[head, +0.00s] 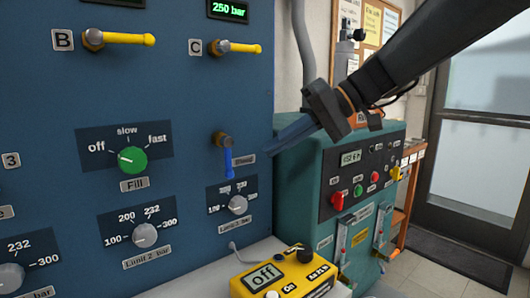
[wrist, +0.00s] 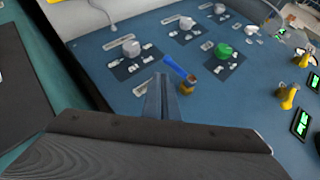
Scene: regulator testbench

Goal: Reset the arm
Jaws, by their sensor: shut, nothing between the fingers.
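My gripper (head: 270,149) reaches in from the upper right in the head view. Its dark fingers are closed together with nothing between them. The fingertips point at the blue panel (head: 85,85), to the right of a blue lever (head: 228,163) that hangs down from a brass valve. They appear apart from the lever. In the wrist view my gripper (wrist: 163,78) shows its shut fingers over the panel, with the blue lever (wrist: 176,67) close beside the tips. The exact gap to the panel cannot be told.
Yellow levers B (head: 125,39) and C (head: 238,48) point right. The green fill knob (head: 132,159) is below them. A teal machine (head: 300,185) stands right of the panel. A yellow meter (head: 280,276) reading "off" sits in front. A door (head: 485,130) is at the far right.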

